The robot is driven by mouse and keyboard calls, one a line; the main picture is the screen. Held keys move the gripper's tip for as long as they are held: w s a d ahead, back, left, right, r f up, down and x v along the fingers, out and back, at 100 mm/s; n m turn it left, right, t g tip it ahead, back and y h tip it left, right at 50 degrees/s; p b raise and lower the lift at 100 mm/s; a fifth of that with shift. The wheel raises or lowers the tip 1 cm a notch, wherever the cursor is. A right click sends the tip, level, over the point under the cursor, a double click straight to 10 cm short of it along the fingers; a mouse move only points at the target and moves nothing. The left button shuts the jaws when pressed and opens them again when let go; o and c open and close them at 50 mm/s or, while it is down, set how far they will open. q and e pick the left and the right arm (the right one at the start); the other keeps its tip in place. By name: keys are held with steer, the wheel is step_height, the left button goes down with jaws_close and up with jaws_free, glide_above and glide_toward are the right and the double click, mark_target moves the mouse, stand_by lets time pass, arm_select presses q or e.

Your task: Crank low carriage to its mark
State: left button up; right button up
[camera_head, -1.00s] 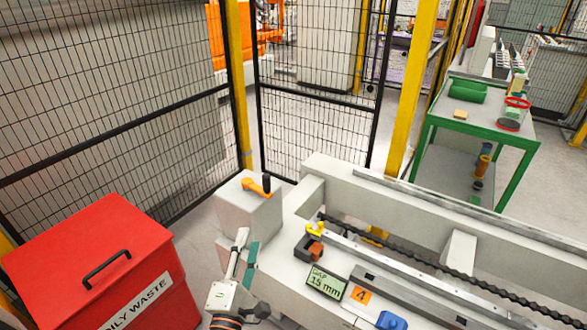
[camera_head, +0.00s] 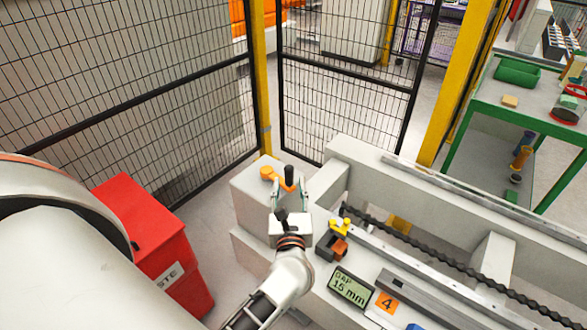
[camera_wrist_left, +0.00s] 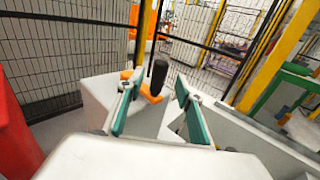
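My left gripper (camera_head: 289,193) is open right at the handle. In the left wrist view its two teal finger pads (camera_wrist_left: 157,88) stand apart, with the black handle (camera_wrist_left: 158,76) between and slightly beyond the tips; contact cannot be told. A display (camera_head: 350,288) reads "GAP 15 mm". A dark screw (camera_head: 430,255) runs along the bed. Which part is the low carriage is unclear. My right gripper is out of view.
A yellow part (camera_head: 341,225) and a dark block with an orange-brown piece (camera_head: 332,246) lie close right of the gripper. A red waste bin (camera_head: 160,240) stands left. Mesh fencing (camera_head: 130,90) is behind. A green table (camera_head: 500,120) stands at right.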

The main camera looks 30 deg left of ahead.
mark_target(289, 175)
arm_select(q)
steer(key=shift+x, duration=3.2)
jaws_close()
